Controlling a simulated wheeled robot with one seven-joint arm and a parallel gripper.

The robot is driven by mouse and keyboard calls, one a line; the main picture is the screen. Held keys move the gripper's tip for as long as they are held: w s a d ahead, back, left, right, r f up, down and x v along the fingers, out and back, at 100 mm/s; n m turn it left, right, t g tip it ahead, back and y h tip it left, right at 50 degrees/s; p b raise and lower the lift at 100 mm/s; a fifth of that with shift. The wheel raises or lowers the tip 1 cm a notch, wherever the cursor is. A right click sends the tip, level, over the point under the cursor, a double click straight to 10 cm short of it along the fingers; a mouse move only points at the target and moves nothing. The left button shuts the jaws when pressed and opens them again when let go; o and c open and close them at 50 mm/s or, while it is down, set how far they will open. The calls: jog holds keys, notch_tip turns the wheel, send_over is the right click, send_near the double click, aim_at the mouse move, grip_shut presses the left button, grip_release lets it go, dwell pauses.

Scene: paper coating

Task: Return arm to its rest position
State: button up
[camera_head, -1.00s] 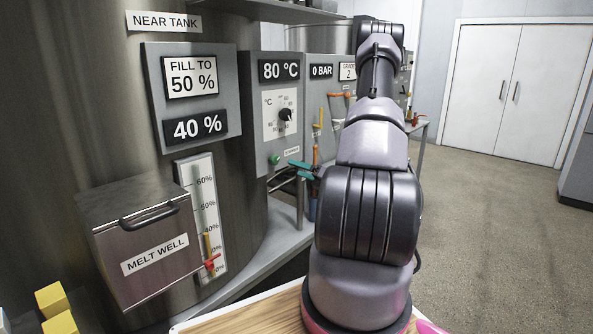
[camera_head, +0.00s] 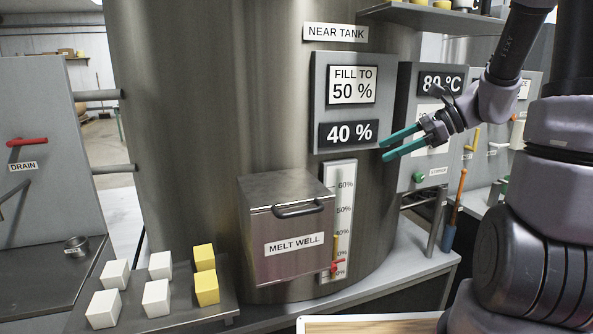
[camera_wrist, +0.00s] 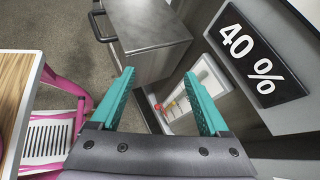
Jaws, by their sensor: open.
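My gripper (camera_head: 386,147) has two teal fingers that stand apart with nothing between them. It hangs in the air in front of the near tank (camera_head: 180,130), beside the panel that reads "FILL TO 50 %" and "40 %" (camera_head: 348,133). My arm reaches in from the right side of the head view. In the wrist view the open fingers (camera_wrist: 162,100) point toward the melt well box (camera_wrist: 150,30) and the level gauge (camera_wrist: 205,85). The melt well (camera_head: 290,240) has its lid shut in the head view.
White cubes (camera_head: 157,298) and yellow cubes (camera_head: 206,288) stand on a ledge at the lower left. A red drain handle (camera_head: 27,142) is on the left panel. The 80 °C panel (camera_head: 437,85) is behind my gripper. A shelf (camera_head: 430,17) juts out above.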

jog(key=s+d+r+n+t+h, duration=0.2)
jog(key=s+r+n+t+h, duration=0.1)
jog(key=s+r+n+h, duration=0.6)
jog(key=s+r+n, duration=0.1)
jog(key=s+n, duration=0.3)
jog(key=n, duration=0.1)
jog(key=shift+s+r+n+t, duration=0.25)
jog(key=shift+r+n+t, duration=0.1)
jog(key=shift+n+t, duration=0.05)
